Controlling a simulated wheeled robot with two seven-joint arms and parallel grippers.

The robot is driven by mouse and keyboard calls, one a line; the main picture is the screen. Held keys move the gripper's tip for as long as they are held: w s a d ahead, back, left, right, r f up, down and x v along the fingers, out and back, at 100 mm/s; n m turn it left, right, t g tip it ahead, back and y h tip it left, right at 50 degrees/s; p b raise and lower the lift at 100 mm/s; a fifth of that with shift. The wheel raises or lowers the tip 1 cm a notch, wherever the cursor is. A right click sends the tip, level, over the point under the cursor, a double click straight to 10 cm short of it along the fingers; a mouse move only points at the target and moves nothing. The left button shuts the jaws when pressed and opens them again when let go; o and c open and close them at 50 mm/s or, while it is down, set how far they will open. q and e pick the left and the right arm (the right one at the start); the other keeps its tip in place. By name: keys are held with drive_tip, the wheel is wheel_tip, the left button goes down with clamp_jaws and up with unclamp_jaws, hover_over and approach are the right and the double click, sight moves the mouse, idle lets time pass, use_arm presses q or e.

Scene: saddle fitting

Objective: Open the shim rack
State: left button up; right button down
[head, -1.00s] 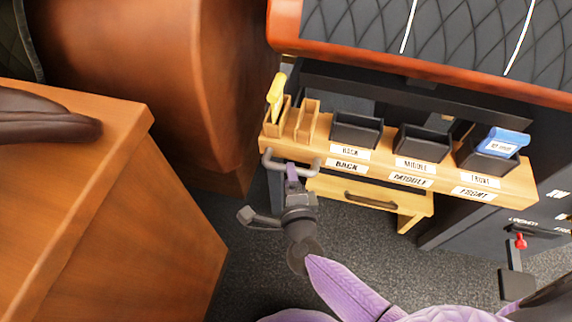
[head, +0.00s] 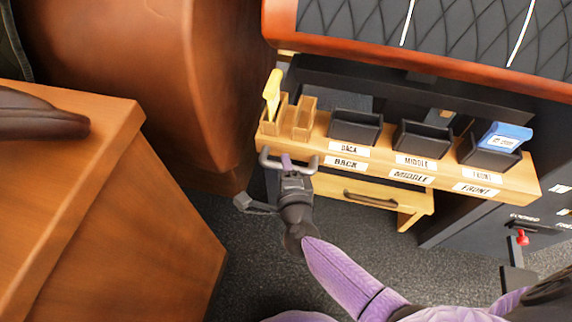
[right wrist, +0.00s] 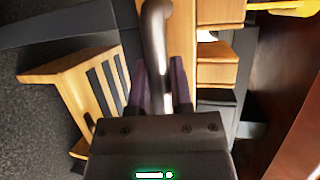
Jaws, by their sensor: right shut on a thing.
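The shim rack (head: 420,172) is a light wooden shelf under the quilted top, carrying labels BACK, MIDDLE and FRONT. A grey bar handle (head: 264,158) is on the front of its left end; it also shows in the right wrist view (right wrist: 155,25). My right gripper (head: 286,161) is shut on this handle. In the right wrist view its two dark purple fingers (right wrist: 161,85) lie on either side of the bar. My left gripper is not in view.
The rack holds black bins (head: 355,128), a yellow piece (head: 272,92) in a wooden slot and a blue piece (head: 503,137). A wooden drawer (head: 345,190) is below. A brown cabinet (head: 120,200) stands at left; dark floor lies between.

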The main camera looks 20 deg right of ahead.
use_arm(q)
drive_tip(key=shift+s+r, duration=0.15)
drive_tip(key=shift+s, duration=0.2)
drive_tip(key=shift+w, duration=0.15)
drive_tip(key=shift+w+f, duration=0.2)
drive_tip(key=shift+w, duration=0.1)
use_arm(e)
drive_tip(key=shift+s, duration=0.1)
